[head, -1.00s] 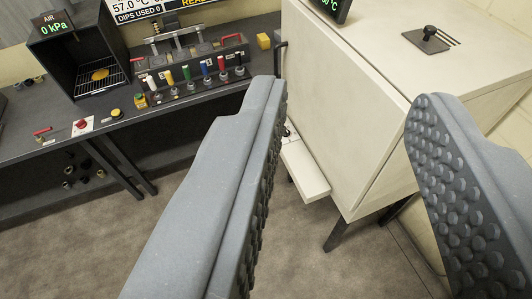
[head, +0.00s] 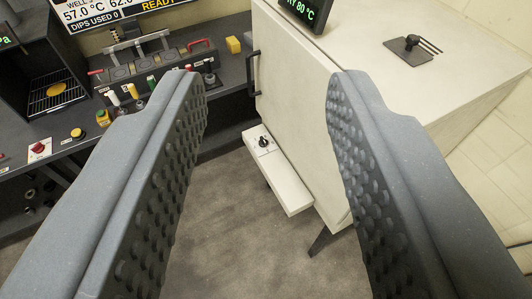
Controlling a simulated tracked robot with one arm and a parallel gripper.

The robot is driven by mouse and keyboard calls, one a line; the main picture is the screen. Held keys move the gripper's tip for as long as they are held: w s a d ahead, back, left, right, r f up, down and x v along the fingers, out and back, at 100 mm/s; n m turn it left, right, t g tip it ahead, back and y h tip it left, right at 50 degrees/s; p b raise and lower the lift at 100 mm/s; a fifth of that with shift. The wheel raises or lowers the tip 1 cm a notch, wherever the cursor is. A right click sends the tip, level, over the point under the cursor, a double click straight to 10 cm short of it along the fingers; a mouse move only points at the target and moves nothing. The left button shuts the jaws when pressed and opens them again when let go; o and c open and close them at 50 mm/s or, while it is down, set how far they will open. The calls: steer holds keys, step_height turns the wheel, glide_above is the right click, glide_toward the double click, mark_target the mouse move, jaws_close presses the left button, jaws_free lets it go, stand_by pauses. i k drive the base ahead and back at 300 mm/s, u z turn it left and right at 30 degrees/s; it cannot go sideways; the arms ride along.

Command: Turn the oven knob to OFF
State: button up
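The oven (head: 295,75) is a white box with a dark door handle (head: 252,75), right of centre in the head view. The oven knob (head: 263,142) is small and black, on a white panel (head: 283,178) that juts out low at the oven's front. Its marks are too small to read. My gripper (head: 265,90) is open and empty, its grey studded fingers wide apart. The knob shows between the fingers, farther away, and neither finger appears to touch it.
A dark bench (head: 115,110) at the left carries a rack with coloured handles, a red button (head: 38,148) and a dark open chamber (head: 45,85). A yellow block (head: 233,45) sits at its right end. A lever plate (head: 412,48) is on the oven top. Bare floor (head: 230,230) lies below.

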mark_target(263, 143)
steer(key=u, duration=0.05)
steer(key=i, duration=0.75)
steer(key=z, duration=1.6)
steer(key=k, duration=1.3)
steer(key=u, duration=1)
steer(key=i, duration=0.95)
